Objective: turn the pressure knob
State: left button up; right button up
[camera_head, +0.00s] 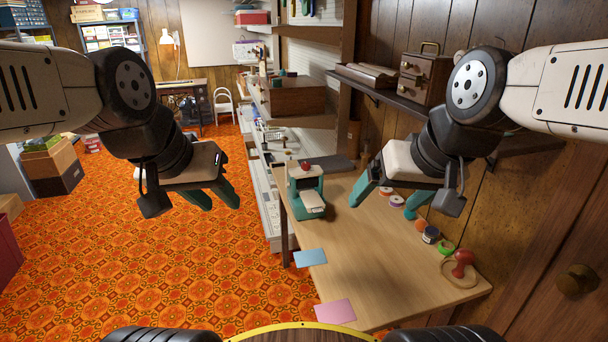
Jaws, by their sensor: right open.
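A small teal and white machine (307,198) stands upright near the left edge of the wooden table. A red knob (305,166) sits on its top; I take this to be the pressure knob. My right gripper (382,205) is open and empty above the table, to the right of the machine and apart from it. My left gripper (222,206) is to the left of the machine, over the carpet. Its two teal fingers are apart with nothing between them.
The table (390,270) holds a blue card (310,258), a pink card (335,312), several coloured rolls along the wall and a red-handled stamp (461,265). A wall shelf (400,98) with a wooden drawer box (422,78) is behind my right arm. The table's middle is clear.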

aim_at(305, 166)
jog(key=i+j+z, duration=0.5)
jog(key=i+j+u, duration=0.1)
jog(key=j+u, duration=0.35)
jog(key=i+j+u, duration=0.15)
jog(key=j+u, duration=0.25)
